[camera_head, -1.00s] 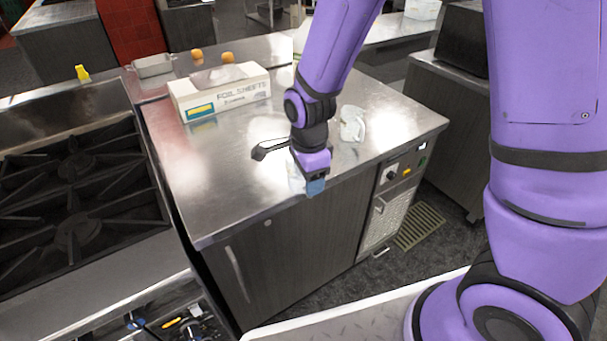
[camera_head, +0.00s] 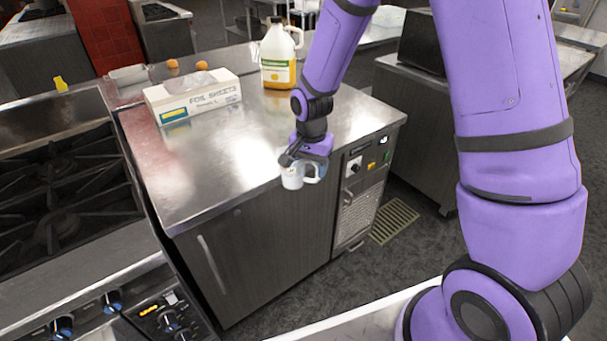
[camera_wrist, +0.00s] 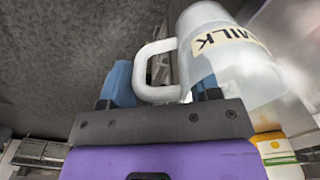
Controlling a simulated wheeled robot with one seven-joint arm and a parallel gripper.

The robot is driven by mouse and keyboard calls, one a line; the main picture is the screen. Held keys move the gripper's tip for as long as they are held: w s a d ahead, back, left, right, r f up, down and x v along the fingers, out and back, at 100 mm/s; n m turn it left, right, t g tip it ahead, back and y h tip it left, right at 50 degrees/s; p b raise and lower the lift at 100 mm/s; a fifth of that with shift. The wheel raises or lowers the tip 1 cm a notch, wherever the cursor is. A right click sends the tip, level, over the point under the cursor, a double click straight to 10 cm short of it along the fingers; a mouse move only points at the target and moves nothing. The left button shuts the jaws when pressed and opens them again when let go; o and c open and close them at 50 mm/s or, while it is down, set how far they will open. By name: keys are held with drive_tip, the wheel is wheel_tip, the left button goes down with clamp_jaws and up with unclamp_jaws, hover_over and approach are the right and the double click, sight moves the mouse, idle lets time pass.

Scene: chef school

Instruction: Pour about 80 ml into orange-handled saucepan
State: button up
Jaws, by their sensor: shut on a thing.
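A small pale, translucent jug (camera_head: 291,178) hangs at my gripper (camera_head: 314,160), in front of the steel counter's front edge in the head view. My gripper is shut on its handle, on the jug's right side there. The jug looks roughly upright. In the wrist view the jug (camera_wrist: 235,65) carries a "MILK" label, and its white handle (camera_wrist: 150,70) lies between my blue-tipped fingers (camera_wrist: 162,88). The jug's contents cannot be made out. No orange-handled saucepan shows in either view now.
The steel counter (camera_head: 225,150) has bare room in its middle and front. A foil sheets box (camera_head: 194,98) and a large handled bottle of orange-yellow liquid (camera_head: 279,62) stand toward its back. A gas stove (camera_head: 62,185) stands at left, its visible grates empty.

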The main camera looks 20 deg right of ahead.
drive_tip(key=w+d+f+n, duration=0.2)
drive_tip(key=w+d+n, duration=0.6)
drive_tip(key=d, duration=0.1)
drive_tip(key=shift+f, duration=0.35)
